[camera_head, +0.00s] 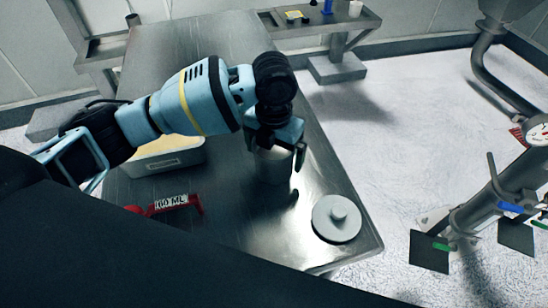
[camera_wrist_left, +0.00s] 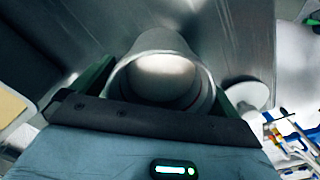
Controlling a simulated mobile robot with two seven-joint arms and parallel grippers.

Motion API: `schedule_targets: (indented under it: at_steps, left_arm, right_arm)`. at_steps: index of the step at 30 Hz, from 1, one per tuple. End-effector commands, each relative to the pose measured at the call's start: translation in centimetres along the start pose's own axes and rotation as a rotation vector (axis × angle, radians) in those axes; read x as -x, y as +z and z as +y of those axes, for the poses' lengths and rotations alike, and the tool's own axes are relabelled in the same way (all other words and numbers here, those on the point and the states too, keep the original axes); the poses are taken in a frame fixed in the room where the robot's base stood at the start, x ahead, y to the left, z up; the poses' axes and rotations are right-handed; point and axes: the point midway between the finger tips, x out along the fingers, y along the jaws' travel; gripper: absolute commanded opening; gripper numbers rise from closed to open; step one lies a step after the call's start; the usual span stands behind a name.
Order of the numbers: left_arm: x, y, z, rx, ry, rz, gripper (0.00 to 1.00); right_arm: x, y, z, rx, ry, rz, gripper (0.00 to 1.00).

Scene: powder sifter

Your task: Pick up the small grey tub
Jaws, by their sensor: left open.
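The small grey tub (camera_head: 272,167) stands upright on the metal table, partly hidden beneath my left gripper (camera_head: 276,150). In the left wrist view the tub (camera_wrist_left: 160,75) shows its round open mouth, with a smooth pale inside. My left gripper (camera_wrist_left: 160,92) is open, with one finger on each side of the tub. I cannot tell whether the fingers touch its wall. A round grey lid (camera_head: 336,218) with a knob lies on the table to the right of the tub. My right gripper is not in view.
The metal table (camera_head: 250,235) carries a pale bin (camera_head: 165,160) with yellowish contents behind my left arm. A red scoop marked 60 ML (camera_head: 172,204) lies in front of the bin. Pipework with a gauge (camera_head: 537,130) stands at the right, across open floor.

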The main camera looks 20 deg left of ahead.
Motion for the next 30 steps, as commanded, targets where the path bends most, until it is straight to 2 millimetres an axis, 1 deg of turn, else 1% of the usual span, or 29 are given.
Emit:
schedule_targets:
  at_steps: [1,3,10,21,30]
  left_arm:
    - [-0.74,-0.03,-0.01,0.000,0.000,0.002,1.00]
    - [-1.29,-0.02,0.00,-0.001,0.001,0.000,1.00]
    - [-1.41,0.01,-0.01,-0.001,0.000,-0.002,1.00]
    - [-1.37,0.02,-0.03,-0.001,0.000,-0.002,0.53]
    - [-1.11,0.07,-0.05,-0.001,-0.001,-0.004,0.52]
  right_arm:
    - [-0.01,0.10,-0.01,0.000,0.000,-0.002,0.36]
    - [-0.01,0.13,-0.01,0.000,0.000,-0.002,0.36]
    - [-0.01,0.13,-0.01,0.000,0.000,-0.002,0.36]
    - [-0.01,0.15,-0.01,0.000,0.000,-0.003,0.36]
    - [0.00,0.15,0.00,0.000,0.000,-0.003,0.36]
